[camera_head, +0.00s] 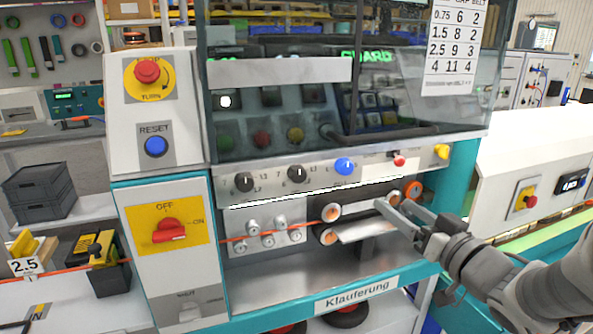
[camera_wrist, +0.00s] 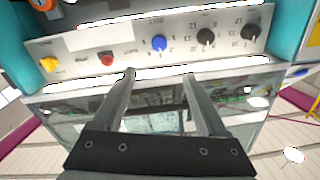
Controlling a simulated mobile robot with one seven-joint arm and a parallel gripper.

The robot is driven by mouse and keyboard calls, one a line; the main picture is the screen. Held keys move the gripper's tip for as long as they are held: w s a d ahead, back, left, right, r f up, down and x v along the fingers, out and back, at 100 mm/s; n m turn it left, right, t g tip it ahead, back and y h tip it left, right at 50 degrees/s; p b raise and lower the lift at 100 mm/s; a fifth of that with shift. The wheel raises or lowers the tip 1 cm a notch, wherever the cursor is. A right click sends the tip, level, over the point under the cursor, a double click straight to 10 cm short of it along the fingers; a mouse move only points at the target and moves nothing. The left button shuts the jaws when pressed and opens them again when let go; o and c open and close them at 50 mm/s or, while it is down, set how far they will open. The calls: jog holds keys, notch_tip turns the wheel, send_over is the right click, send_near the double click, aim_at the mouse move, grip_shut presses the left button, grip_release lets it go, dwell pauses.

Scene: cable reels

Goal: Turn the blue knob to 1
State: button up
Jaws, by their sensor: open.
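The blue knob (camera_head: 345,166) sits on the grey control panel below the glass window, to the right of two black knobs. It also shows in the wrist view (camera_wrist: 159,43), beyond the gap between my fingertips. Small marks surround it, but its pointer is too small to read. My gripper (camera_head: 385,198) is open and empty, below and to the right of the knob in the head view. In the wrist view my gripper (camera_wrist: 158,74) has its two fingers spread apart, and they do not appear to touch the knob.
Two black knobs (camera_head: 244,182) (camera_head: 296,174), a red button (camera_head: 398,159) and a yellow knob (camera_head: 441,151) share the panel. Rollers with an orange cable (camera_head: 232,240) lie below it. A red switch (camera_head: 169,230) is on the left cabinet. Open space lies before the panel.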

aim_at(348, 168)
jog(key=x, duration=1.7)
jog(key=shift+w, duration=0.1)
grip_shut()
